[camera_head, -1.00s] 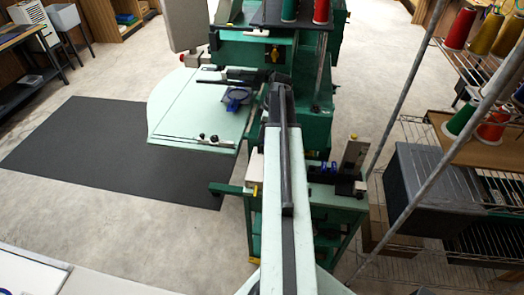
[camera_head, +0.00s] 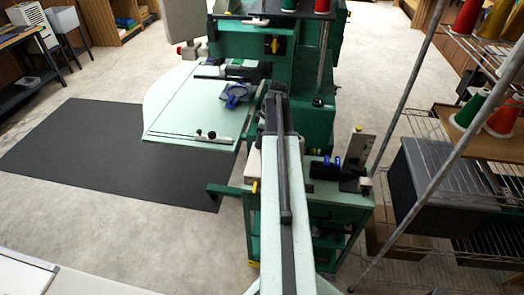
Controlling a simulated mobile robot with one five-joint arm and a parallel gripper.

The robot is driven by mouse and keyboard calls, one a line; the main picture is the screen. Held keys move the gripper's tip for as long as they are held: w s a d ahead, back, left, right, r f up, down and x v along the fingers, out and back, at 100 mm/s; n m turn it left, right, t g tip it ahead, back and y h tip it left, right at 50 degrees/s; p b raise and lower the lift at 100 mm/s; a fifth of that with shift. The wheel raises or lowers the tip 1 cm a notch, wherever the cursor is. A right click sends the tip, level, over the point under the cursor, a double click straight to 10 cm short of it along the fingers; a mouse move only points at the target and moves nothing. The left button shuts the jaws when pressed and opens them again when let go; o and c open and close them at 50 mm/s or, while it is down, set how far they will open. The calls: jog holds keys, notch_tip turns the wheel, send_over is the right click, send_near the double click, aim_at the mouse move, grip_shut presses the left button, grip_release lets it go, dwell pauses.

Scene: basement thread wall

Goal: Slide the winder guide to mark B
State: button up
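I cannot tell for sure which part is the winder guide, and no letter B is readable. One candidate is the dark fixture (camera_head: 352,182) with blue pieces (camera_head: 332,163) and an upright plate (camera_head: 357,150), on the green bench right of my arm. Another is the small pale slider (camera_head: 211,135) on a thin rail along the front edge of the pale green machine table (camera_head: 185,112). My arm reaches forward from the bottom middle. Its dark end (camera_head: 276,98) is beside the table's right edge. My gripper's fingers cannot be made out there.
A blue clamp-like piece (camera_head: 234,95) lies on the machine table. The green machine (camera_head: 312,70) stands ahead, with thread cones on top. A wire rack (camera_head: 440,205) with a grey bin (camera_head: 425,170) and a slanting pole stands right. A black mat (camera_head: 100,150) and open floor are left.

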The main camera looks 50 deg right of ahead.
grip_shut()
jog(key=shift+s, duration=0.1)
jog(key=shift+s+a, duration=0.5)
jog(key=shift+a, duration=0.2)
jog(key=shift+o, duration=0.2)
grip_release()
